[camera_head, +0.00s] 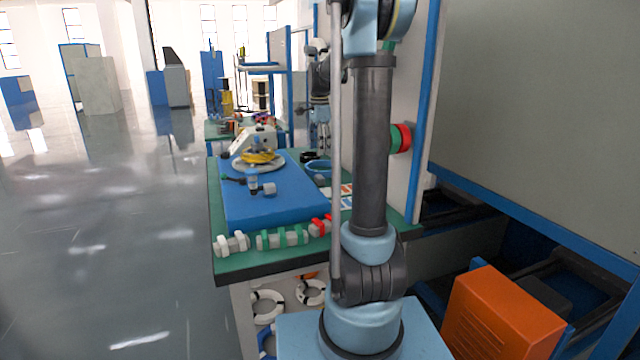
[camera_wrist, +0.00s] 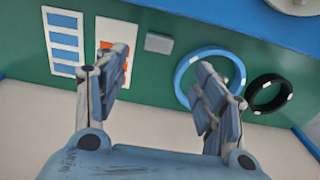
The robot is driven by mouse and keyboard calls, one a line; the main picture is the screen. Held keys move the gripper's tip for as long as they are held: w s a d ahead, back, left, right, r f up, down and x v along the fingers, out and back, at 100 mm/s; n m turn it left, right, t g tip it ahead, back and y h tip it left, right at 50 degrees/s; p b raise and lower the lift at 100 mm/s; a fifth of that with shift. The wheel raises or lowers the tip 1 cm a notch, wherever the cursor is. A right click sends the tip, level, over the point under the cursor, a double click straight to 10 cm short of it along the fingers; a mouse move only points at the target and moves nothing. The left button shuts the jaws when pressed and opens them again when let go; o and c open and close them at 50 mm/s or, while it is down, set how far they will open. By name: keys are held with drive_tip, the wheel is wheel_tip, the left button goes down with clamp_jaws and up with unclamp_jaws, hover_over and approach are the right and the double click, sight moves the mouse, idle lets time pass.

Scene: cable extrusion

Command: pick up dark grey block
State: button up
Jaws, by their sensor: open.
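In the wrist view a small grey block (camera_wrist: 158,43) lies flat on the green tabletop (camera_wrist: 150,70), between a card with an orange print and a blue ring. My gripper (camera_wrist: 160,78) is open and empty. In the picture, the block shows above the gap between its two fingers, apart from both. In the head view my gripper (camera_head: 321,118) hangs above the far right part of the workbench, partly behind my arm.
The blue ring (camera_wrist: 210,82) and a black ring (camera_wrist: 269,93) lie right of the block; cards (camera_wrist: 64,42) lie left. A blue mat (camera_head: 290,205) bears a white device with yellow cable (camera_head: 259,157). A wall stands at right.

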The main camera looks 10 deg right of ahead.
sight(320, 176)
wheel_tip(320, 176, down, 13)
drive_tip(key=shift+r, duration=0.1)
idle(0.6)
drive_tip(key=c, duration=1.1)
